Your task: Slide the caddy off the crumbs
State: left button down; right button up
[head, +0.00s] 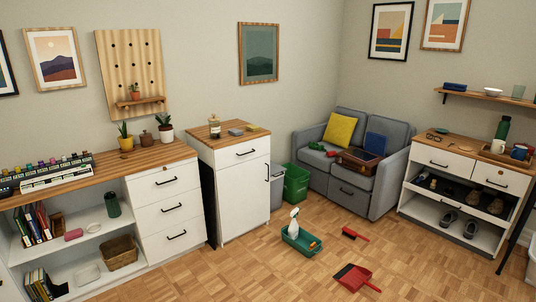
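A green caddy (291,244) stands on the wooden floor near the middle of the head view, in front of the white cabinet and the bins. A white spray bottle (294,222) stands upright in it, and something orange lies in its right part. I cannot make out any crumbs; the floor under the caddy is hidden. Neither of my grippers is in view.
A red brush (354,234) lies right of the caddy, and a red dustpan (353,277) lies nearer. A green bin (297,184) and the grey sofa (347,187) stand behind. A white cabinet (240,200) stands left. Open floor surrounds the caddy's front.

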aim_at(302, 243)
jog(key=i, duration=0.55)
jog(key=i+j+z, duration=0.15)
jog(key=i, duration=1)
jog(key=i+j+z, duration=0.1)
jog(key=i, duration=0.45)
